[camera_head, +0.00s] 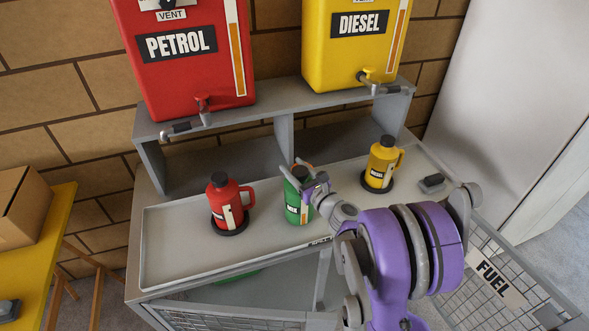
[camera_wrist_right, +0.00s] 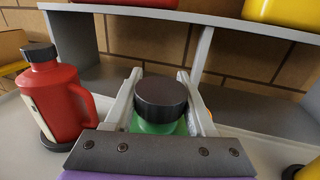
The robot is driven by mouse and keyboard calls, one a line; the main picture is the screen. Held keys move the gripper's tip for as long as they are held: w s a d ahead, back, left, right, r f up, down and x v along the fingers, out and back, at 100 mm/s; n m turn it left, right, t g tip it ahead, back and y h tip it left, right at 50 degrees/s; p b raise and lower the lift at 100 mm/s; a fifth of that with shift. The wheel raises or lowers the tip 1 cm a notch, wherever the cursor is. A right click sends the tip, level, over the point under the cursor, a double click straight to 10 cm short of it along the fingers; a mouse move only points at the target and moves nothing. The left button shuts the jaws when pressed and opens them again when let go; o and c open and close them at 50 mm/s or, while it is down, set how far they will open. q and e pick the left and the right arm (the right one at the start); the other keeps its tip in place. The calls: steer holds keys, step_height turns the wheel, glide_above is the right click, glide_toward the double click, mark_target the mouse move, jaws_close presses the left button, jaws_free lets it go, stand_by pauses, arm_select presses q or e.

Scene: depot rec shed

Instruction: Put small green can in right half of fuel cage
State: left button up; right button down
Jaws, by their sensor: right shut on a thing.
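The small green can (camera_head: 294,206) stands upright on the grey tray top between the red can and the yellow can. My right gripper (camera_head: 302,178) is shut on it near its top, with a finger on each side. In the right wrist view the can's black cap (camera_wrist_right: 161,95) and a little green body show between the two fingers (camera_wrist_right: 160,92). The fuel cage is below the tray, with its mesh door (camera_head: 505,290) labelled FUEL swung out at the right. Most of the cage inside is hidden by the top and my right arm. My left gripper is not in view.
A red can (camera_head: 222,203) and a yellow DIESEL can (camera_head: 381,164) stand on black rings either side. Red PETROL (camera_head: 185,75) and yellow DIESEL (camera_head: 350,60) tanks sit on the shelf behind. A small grey item (camera_head: 432,184) lies at the tray's right. A yellow table (camera_head: 40,245) is far left.

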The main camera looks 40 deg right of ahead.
steer(key=shift+c, duration=1.2)
jaws_free()
steer(key=shift+f, duration=0.1)
